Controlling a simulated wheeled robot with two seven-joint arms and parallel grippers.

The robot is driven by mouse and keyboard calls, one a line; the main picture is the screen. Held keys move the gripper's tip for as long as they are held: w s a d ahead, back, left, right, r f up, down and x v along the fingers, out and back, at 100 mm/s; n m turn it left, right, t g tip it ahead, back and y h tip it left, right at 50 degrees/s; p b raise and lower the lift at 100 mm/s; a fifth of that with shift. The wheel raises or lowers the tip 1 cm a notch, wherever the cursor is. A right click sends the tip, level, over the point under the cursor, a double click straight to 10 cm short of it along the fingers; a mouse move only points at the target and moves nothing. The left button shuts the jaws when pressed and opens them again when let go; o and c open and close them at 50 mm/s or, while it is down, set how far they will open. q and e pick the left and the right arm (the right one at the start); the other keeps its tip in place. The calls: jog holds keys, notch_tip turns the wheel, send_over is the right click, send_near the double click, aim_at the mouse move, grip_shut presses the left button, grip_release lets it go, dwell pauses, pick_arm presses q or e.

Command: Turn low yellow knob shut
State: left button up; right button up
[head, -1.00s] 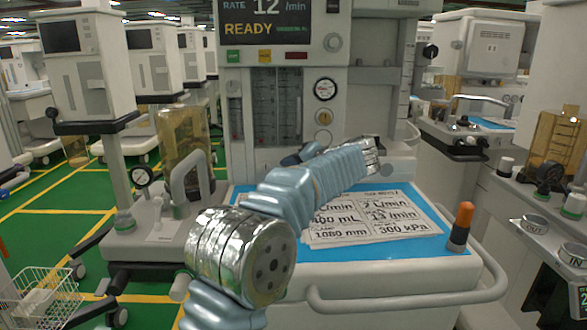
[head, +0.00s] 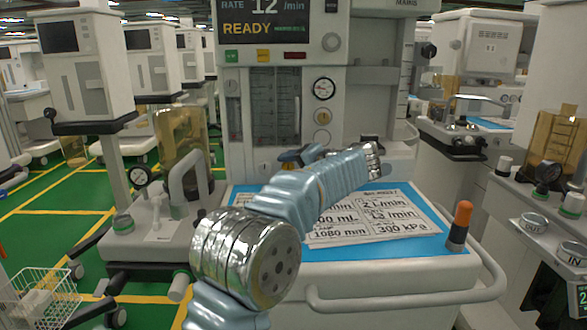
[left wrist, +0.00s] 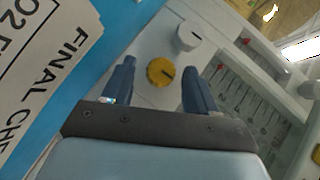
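The low yellow knob (left wrist: 161,71) is a round dial with a dark mark across it, on the pale machine front below the flow tubes. In the left wrist view it shows between the two blue fingers of my left gripper (left wrist: 158,69), which are apart; I see no clear contact with it. In the head view my left gripper (head: 302,155) is at the machine's lower front, largely hidden by my wrist. A bit of the yellow knob (head: 288,155) shows beside a blue finger. My right gripper is in neither view.
A white knob (left wrist: 188,36) sits close to the yellow one. Flow tubes (head: 275,105), a gauge (head: 323,89) and another yellowish knob (head: 322,137) are above. Printed sheets (head: 370,225) lie on the blue mat (head: 415,248), with an orange-capped marker (head: 460,226) at its right.

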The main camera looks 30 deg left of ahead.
pick_arm(q)
jog(key=v, duration=1.3)
jog(key=shift+s+d+b, duration=0.2)
jog(key=shift+d+b, duration=0.15)
jog(key=shift+b, duration=0.05)
jog(key=shift+r, duration=0.1)
